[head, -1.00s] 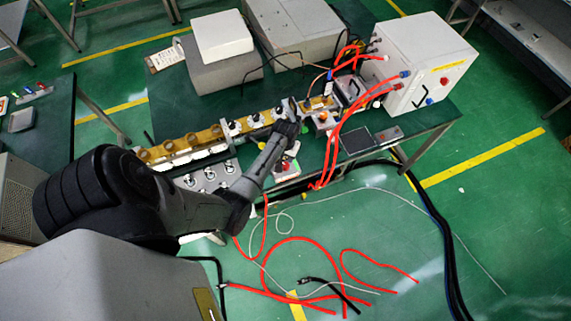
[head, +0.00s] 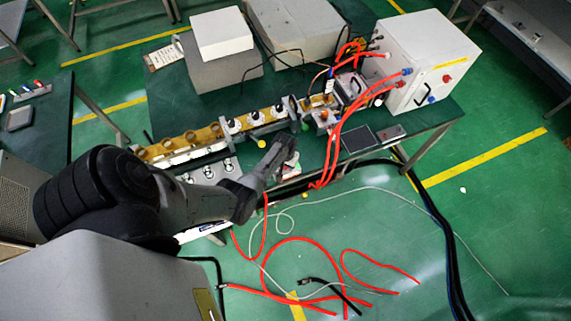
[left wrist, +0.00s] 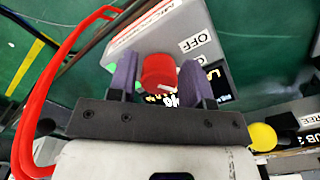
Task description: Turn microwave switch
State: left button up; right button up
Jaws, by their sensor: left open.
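The microwave switch is a red knob (left wrist: 158,72) on a light grey box (left wrist: 185,32) with a partly readable "MICRO" label and an "OFF" label. My left gripper (left wrist: 156,80) is open, with one finger on each side of the knob. I cannot tell whether the fingers touch it. In the head view my left gripper (head: 283,147) is over the box at the bench's front edge and hides the knob. My right gripper is in neither view.
A brass waveguide row (head: 190,141) runs along the green bench just behind the gripper. A yellow knob (left wrist: 262,137) is close by in the wrist view. Red cables (head: 333,140) hang to the right. A white cabinet (head: 425,55) stands at the bench's right end.

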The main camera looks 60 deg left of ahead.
pick_arm(q)
jog(key=c, duration=0.7)
jog(key=shift+o, duration=0.2)
jog(key=shift+r+n+p, duration=0.15)
jog(key=shift+n+p, duration=0.3)
jog(key=shift+n, duration=0.45)
jog(key=n+p, duration=0.1)
jog(key=n, duration=0.2)
jog(key=shift+w+n, duration=0.1)
jog(key=shift+n, duration=0.3)
jog(key=n, duration=0.3)
jog(key=shift+n+p, duration=0.35)
jog(key=shift+n, duration=1.25)
